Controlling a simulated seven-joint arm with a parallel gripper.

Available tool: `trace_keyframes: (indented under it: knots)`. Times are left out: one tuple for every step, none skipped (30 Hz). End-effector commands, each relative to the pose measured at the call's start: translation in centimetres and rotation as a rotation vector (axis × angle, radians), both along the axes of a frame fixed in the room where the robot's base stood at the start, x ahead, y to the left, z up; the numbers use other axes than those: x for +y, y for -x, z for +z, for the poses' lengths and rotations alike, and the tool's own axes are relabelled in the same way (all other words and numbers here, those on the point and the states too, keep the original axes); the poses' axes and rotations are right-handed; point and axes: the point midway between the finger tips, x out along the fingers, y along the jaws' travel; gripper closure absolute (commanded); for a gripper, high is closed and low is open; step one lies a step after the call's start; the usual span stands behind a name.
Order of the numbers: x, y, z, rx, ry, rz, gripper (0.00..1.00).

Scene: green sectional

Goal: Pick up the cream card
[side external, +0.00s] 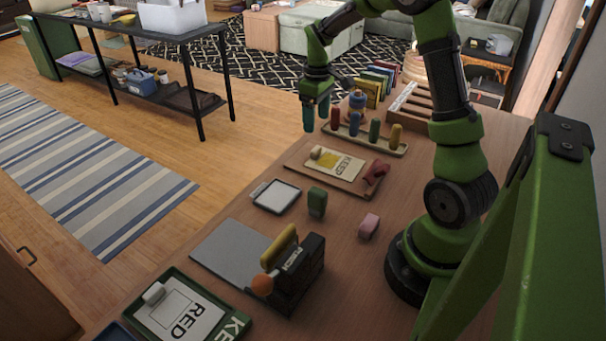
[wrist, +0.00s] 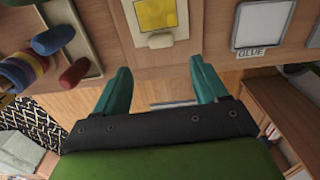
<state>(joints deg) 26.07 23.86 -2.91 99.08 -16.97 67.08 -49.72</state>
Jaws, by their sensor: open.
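The cream card (side external: 345,168) has a yellow patch and the word KEEP, and lies flat on a wooden board (side external: 297,165) in the side external view. A small beige piece (side external: 316,153) is at its left end. In the wrist view the cream card (wrist: 183,12) is at the top middle, partly cut off by the frame, with the beige piece at its lower edge. My gripper (side external: 316,114) is open and empty, raised above and to the left of the card. In the wrist view its teal fingers (wrist: 160,82) are apart, with the card beyond their tips.
A red figure (side external: 376,173) sits at the board's right end. A rack of coloured pegs (side external: 402,150) stands behind it. A white-faced pad (side external: 276,196), a green block (side external: 317,202), a pink block (side external: 368,226) and a dark stamp device (side external: 300,275) are nearer the camera.

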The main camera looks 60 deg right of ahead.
Motion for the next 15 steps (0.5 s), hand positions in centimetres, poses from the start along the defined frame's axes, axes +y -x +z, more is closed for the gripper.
trace_keyframes:
  knots:
    - [0.0,0.1,-1.1,0.004,-0.002,0.001,0.28]
    - [0.1,0.1,-1.7,0.004,-0.002,0.001,0.28]
    - [0.1,0.1,-2.4,0.004,-0.002,0.000,0.28]
    - [0.0,0.1,-2.8,0.002,-0.002,0.000,0.28]
    - [0.0,0.0,-3.2,0.002,-0.002,-0.001,0.28]
    - [0.0,0.0,-3.6,0.001,-0.001,0.000,0.28]
    - [0.0,0.1,-3.9,0.001,-0.001,0.000,0.28]
    - [0.0,0.1,-4.0,0.001,-0.001,0.000,0.28]
    - [0.0,0.0,-4.2,0.000,0.000,0.000,0.28]
    - [0.0,0.1,-4.4,0.000,0.000,0.000,0.28]
    - [0.1,0.1,-4.5,0.000,-0.001,0.000,0.28]
    - [0.1,0.2,-4.9,0.001,-0.001,-0.001,0.28]
    - [0.1,0.2,-5.2,0.001,-0.001,-0.001,0.28]
    - [0.2,0.3,-5.7,0.002,-0.002,-0.002,0.28]
    - [0.2,0.5,-6.3,0.003,-0.002,-0.001,0.28]
